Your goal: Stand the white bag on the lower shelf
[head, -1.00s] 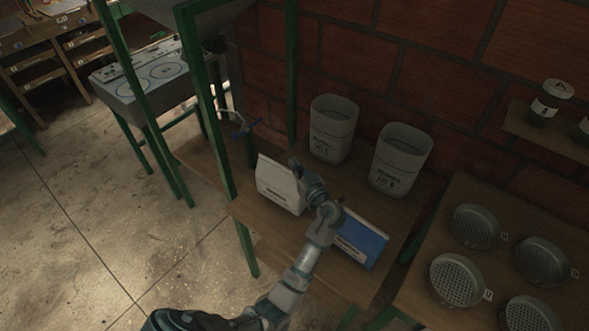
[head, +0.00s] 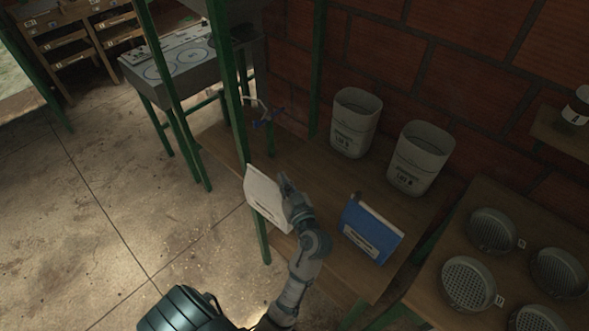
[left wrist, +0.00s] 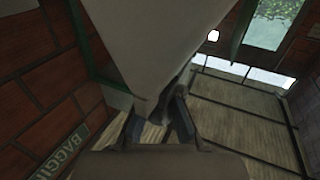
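The white bag (head: 264,200) is in the left part of the head view, tilted, over the front edge of the wooden bench (head: 312,165). My left gripper (head: 288,190) is shut on the bag at its right side. In the left wrist view the white bag (left wrist: 160,45) fills the upper middle and narrows down between the fingers (left wrist: 160,122). Its underside is partly hidden, and I cannot tell how far it is above any surface. I cannot clearly make out the lower shelf. My right gripper is not in view.
A blue bag (head: 371,230) stands on the bench right of my arm. Two grey buckets (head: 355,122) (head: 420,158) stand at the back by the brick wall. A green post (head: 232,120) rises close to the white bag. Round sieves (head: 468,284) lie on the right table.

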